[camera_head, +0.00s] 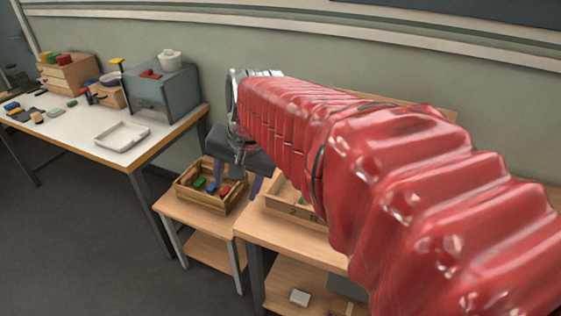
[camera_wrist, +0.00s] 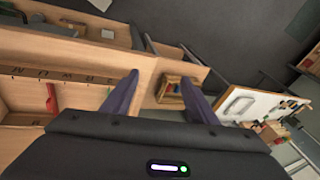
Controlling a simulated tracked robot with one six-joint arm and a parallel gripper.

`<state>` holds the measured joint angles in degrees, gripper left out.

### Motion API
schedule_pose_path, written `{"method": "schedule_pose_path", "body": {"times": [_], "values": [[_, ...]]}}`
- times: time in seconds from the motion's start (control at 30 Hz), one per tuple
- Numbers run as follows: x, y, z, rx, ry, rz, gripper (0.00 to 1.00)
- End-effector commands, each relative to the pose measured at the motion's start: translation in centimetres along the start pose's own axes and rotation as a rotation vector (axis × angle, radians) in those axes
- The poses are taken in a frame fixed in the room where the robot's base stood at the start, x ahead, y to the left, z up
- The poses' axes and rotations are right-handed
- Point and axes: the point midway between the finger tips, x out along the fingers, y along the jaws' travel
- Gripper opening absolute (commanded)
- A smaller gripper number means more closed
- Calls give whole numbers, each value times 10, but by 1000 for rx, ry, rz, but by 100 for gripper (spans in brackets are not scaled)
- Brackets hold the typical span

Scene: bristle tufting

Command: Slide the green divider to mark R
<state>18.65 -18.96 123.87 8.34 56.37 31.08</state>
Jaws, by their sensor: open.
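A shallow wooden tray (camera_head: 277,206) with dark marks on its front wall sits on the wooden stand, mostly behind my arm in the head view. The wrist view shows the tray's marked wall (camera_wrist: 75,76) turned over, with a red upright divider (camera_wrist: 51,98) inside. A tiny green bit shows in the tray in the head view, too small to tell whether it is the green divider. My gripper (camera_head: 232,176) is open and empty, its purple fingers apart, also in the wrist view (camera_wrist: 158,92).
A slatted crate of coloured blocks (camera_head: 188,195) stands on a lower table left of the tray. A white-topped bench (camera_head: 70,128) at the left holds a white tray (camera_head: 122,136), a grey machine (camera_head: 165,88) and small parts. A white block (camera_head: 299,298) lies on the stand's lower shelf.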

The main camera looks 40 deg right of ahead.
Motion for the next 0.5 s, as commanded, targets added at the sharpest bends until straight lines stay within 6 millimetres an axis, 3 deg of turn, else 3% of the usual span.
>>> {"method": "schedule_pose_path", "body": {"times": [0.27, 0.5], "values": [[21, 18, -78, 436, -47, 23, 53], [44, 50, -144, 810, -83, 35, 53]]}}
